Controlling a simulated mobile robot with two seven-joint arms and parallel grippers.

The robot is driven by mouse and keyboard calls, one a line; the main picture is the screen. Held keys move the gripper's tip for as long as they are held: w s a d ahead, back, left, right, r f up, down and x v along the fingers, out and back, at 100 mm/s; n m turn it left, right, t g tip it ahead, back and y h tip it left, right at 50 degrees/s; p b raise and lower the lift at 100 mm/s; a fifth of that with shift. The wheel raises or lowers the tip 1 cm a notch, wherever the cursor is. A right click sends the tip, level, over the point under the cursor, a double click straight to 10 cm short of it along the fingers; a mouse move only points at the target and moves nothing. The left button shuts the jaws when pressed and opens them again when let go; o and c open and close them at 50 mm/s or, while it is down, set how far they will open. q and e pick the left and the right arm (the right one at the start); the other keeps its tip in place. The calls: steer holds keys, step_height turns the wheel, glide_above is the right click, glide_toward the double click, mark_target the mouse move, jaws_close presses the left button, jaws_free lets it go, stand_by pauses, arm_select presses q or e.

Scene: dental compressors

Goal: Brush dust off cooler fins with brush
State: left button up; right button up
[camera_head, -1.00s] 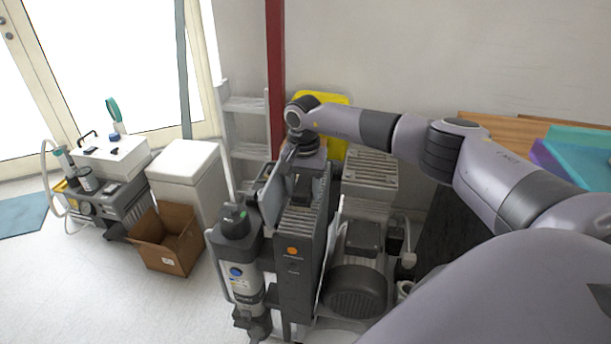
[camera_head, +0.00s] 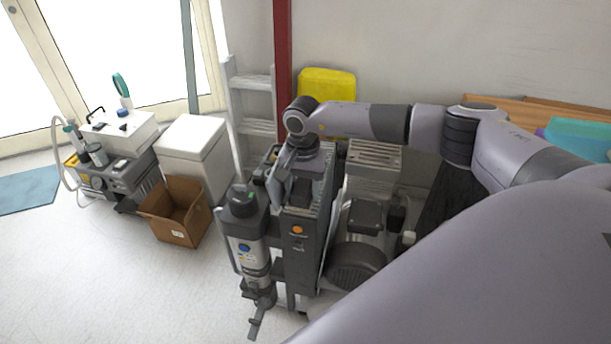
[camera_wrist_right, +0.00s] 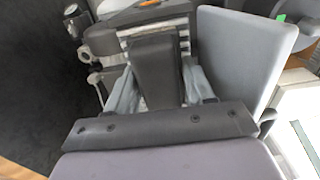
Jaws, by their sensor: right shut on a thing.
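The cooler is a tall dark unit (camera_head: 299,262) with an orange round mark on its front and ribbed fins (camera_head: 306,213) along its top. My right gripper (camera_head: 303,186) is over the top of the cooler, pointing down. In the right wrist view the gripper (camera_wrist_right: 158,85) is shut on a dark grey block (camera_wrist_right: 155,65), apparently the brush. Pale striped edges, probably fins, show just beyond it. The brush's bristles are hidden, so I cannot tell whether they touch the fins. My left gripper is not in view.
A grey cylinder unit (camera_head: 246,240) stands close left of the cooler. A dark motor (camera_head: 356,268) and a grey slatted box (camera_head: 374,158) are to its right. A cardboard box (camera_head: 176,228) and a white bin (camera_head: 190,150) stand farther left. Floor at front left is clear.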

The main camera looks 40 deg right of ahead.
steer(key=shift+s+a+p, duration=0.5)
steer(key=shift+s+a, duration=0.25)
steer(key=shift+a, duration=0.1)
steer(key=shift+s+a+p, duration=0.45)
steer(key=shift+s+a, duration=0.45)
steer(key=shift+a, duration=0.15)
steer(key=shift+s+a+p, duration=0.4)
steer(key=shift+s+a, duration=0.45)
steer(key=shift+a, duration=0.2)
steer(key=shift+r+p, duration=1.25)
steer(key=shift+r, duration=1.75)
steer(key=shift+r, duration=0.1)
steer(key=shift+r, duration=1.45)
